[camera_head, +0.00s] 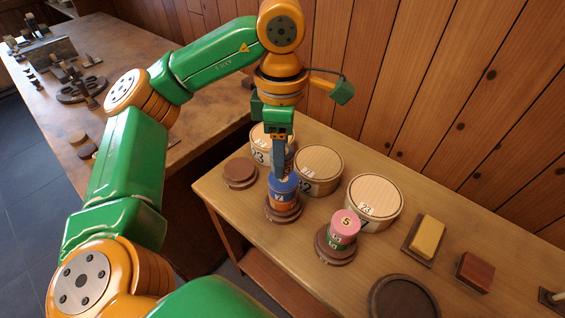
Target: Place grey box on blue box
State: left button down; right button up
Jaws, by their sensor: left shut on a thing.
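My left gripper (281,168) points straight down at a stack on the tabletop, and its fingers are shut on the blue spool (284,187). The blue spool carries a number label and sits over an orange spool (282,203) on a round brown base (283,215). The fingers hide part of the blue spool's top, and I cannot tell whether it is lifted off the orange one. I cannot make out a grey box. My right gripper is not in view.
A pink spool (345,223) stands on a green one (338,242) on a round base. Round numbered wooden boxes (318,165) stand behind. A brown disc (240,172), yellow block (427,237), red-brown block (475,271) and dark round tray (402,300) lie about. A plank wall closes the back.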

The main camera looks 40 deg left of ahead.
pick_arm(q)
jog(key=w+f, duration=0.1)
jog(key=w+a+f, duration=0.1)
jog(key=f, duration=0.1)
jog(key=w+a+f, duration=0.1)
jog(key=shift+w+f, duration=0.15)
jog(key=shift+f, duration=0.25)
jog(key=f, duration=0.2)
jog(key=f+p, duration=0.1)
jog(key=shift+w+a+f, duration=0.2)
jog(key=shift+f, duration=0.15)
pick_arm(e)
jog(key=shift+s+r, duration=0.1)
pick_arm(q)
jog(key=shift+d+f, duration=0.1)
jog(key=shift+f, duration=0.05)
